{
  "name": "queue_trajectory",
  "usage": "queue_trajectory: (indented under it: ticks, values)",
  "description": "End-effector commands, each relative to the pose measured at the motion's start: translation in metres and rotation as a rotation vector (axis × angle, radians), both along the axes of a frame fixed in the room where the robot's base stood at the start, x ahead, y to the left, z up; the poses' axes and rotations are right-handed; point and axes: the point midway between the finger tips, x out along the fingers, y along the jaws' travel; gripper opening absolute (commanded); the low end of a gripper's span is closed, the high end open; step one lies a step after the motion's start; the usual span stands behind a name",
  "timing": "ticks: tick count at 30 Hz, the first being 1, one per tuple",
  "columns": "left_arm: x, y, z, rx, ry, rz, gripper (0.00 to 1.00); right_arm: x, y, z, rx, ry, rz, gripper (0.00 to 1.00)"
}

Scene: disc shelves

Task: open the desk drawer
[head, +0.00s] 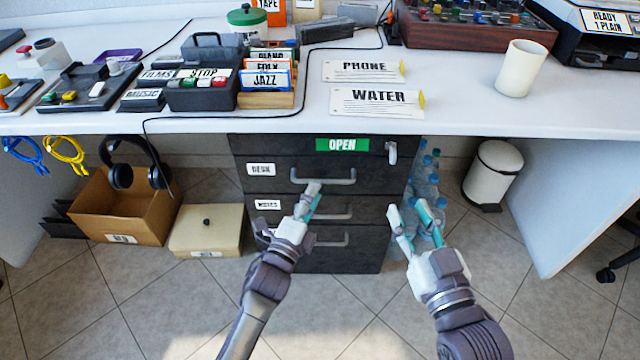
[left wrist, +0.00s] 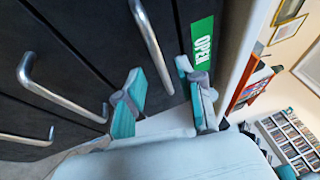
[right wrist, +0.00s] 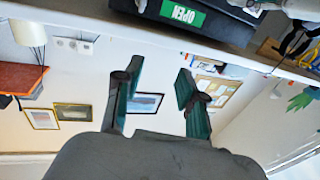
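The dark drawer unit (head: 345,260) stands under the desk, with several stacked fronts and metal bar handles. A green OPEN label (head: 342,145) is on the top strip, and it also shows in the left wrist view (left wrist: 203,42). The upper handle (head: 338,182) is beside the small white label. My left gripper (head: 311,200) is in front of the drawers, just below the upper handle. In the left wrist view its fingers (left wrist: 165,98) are apart, and a handle (left wrist: 150,42) reaches toward the gap between them; contact is unclear. My right gripper (head: 413,218) is open and empty, right of the unit; its fingers (right wrist: 155,95) are apart.
A lock or latch (head: 391,152) is at the unit's top right. Water bottles (head: 427,185) stand beside it. A cardboard box (head: 130,215) and a beige box (head: 207,230) sit to the left, a white bin (head: 492,172) to the right. The floor in front is clear.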

Motion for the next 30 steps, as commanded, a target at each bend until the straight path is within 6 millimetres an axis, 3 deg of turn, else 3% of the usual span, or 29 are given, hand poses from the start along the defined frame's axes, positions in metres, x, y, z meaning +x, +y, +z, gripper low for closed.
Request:
queue_trajectory:
  ticks: [3, 9, 20, 27, 30]
  values:
    - [0.021, -0.009, 0.003, -0.001, -0.003, -0.001, 0.37, -0.001, 0.003, 0.017, 0.029, -0.11, 0.006, 0.4]
    - [0.038, -0.016, 0.006, 0.0, 0.001, 0.0, 0.37, -0.005, 0.005, 0.038, 0.061, -0.229, 0.014, 0.4]
    - [0.042, -0.018, 0.007, 0.0, 0.002, 0.0, 0.37, -0.006, 0.005, 0.044, 0.069, -0.26, 0.015, 0.4]
    - [0.042, -0.018, 0.007, 0.0, 0.002, 0.0, 0.0, -0.006, 0.005, 0.044, 0.069, -0.26, 0.015, 0.4]
    - [0.042, -0.018, 0.007, 0.0, 0.002, 0.0, 0.0, -0.006, 0.005, 0.044, 0.069, -0.26, 0.015, 0.4]
